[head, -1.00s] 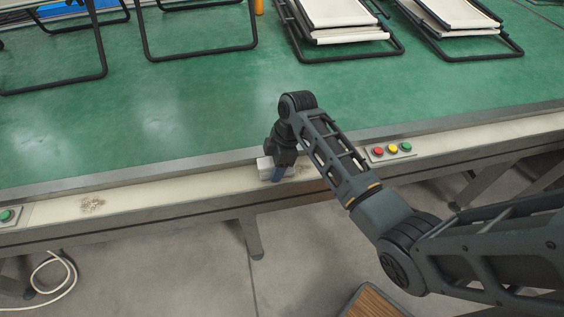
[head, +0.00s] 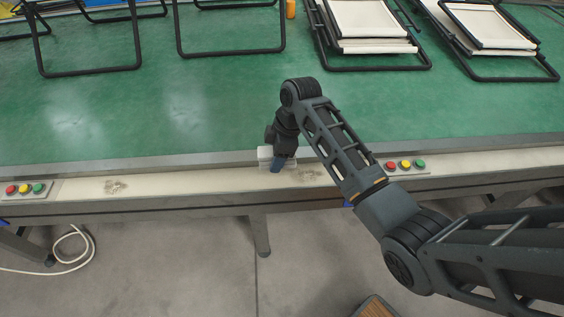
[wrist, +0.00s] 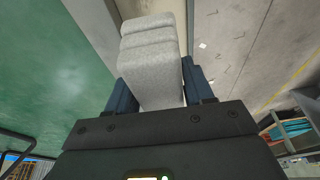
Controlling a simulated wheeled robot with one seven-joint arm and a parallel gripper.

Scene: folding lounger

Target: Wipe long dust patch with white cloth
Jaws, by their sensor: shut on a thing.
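The white cloth (head: 264,155), a thick folded pad, is in my gripper (head: 278,165) at the pale rail along the table's front edge. In the wrist view the cloth (wrist: 152,55) sits between the two blue fingers of my gripper (wrist: 160,85), which are shut on it. A brownish dust patch (head: 311,176) lies on the rail just right of the cloth, partly beside my arm. Another speckled dust patch (head: 115,187) lies farther left on the rail. Whether the cloth touches the rail is hard to tell.
A button panel (head: 24,190) sits on the rail at the far left, another (head: 405,166) right of my arm. Folded loungers (head: 370,35) and black frames (head: 85,70) stand at the back of the green tabletop (head: 210,110). A white cable (head: 75,250) lies on the floor.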

